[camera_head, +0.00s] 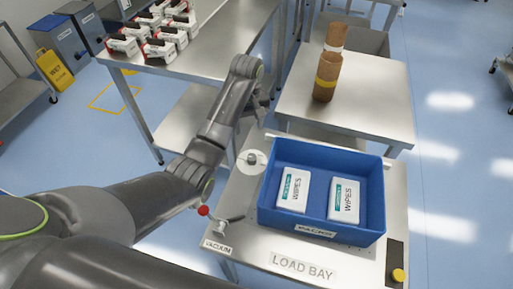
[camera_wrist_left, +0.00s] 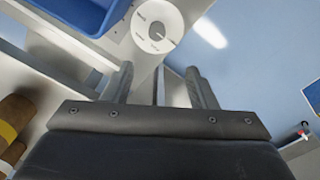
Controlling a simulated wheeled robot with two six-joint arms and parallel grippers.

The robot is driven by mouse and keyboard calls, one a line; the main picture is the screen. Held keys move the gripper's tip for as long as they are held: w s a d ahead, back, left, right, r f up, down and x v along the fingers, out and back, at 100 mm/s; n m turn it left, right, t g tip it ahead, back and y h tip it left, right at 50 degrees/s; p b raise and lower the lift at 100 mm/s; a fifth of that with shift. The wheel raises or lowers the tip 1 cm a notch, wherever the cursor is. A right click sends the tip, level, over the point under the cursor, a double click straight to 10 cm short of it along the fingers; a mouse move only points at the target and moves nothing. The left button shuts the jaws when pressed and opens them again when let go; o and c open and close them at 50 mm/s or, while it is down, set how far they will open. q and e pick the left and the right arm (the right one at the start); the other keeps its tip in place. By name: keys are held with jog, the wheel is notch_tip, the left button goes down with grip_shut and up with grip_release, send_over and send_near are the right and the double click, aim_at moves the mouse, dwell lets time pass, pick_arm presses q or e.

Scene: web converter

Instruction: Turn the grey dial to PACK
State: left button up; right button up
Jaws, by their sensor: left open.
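The grey dial (camera_head: 252,157) sits on a round white plate on the load bay table, left of the blue bin. In the left wrist view the dial (camera_wrist_left: 157,31) shows as a small grey knob in the white plate, with small marks around it too fine to read. I cannot tell which mark it points at. My left gripper (camera_head: 258,108) is above and beyond the dial in the head view, apart from it. In the wrist view the gripper's two fingers (camera_wrist_left: 160,85) are spread with nothing between them. My right gripper is not in view.
The blue bin (camera_head: 320,229) with two wipes packs stands right beside the dial. A red-knobbed lever (camera_head: 204,211) is at the table's near left, and a yellow button (camera_head: 398,275) at the near right. A side table (camera_head: 375,100) with brown rolls (camera_head: 328,75) is behind.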

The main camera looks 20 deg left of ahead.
aim_at(252, 157)
pick_arm(q)
jog(key=f+b, duration=0.1)
jog(key=f, duration=0.4)
jog(key=f+b, duration=0.1)
jog(key=f, duration=0.4)
jog(key=f+b, duration=0.1)
jog(key=f, duration=0.4)
jog(key=shift+d+f, duration=0.35)
jog(key=shift+d, duration=0.05)
jog(key=c, duration=1)
jog(key=shift+o, duration=0.2)
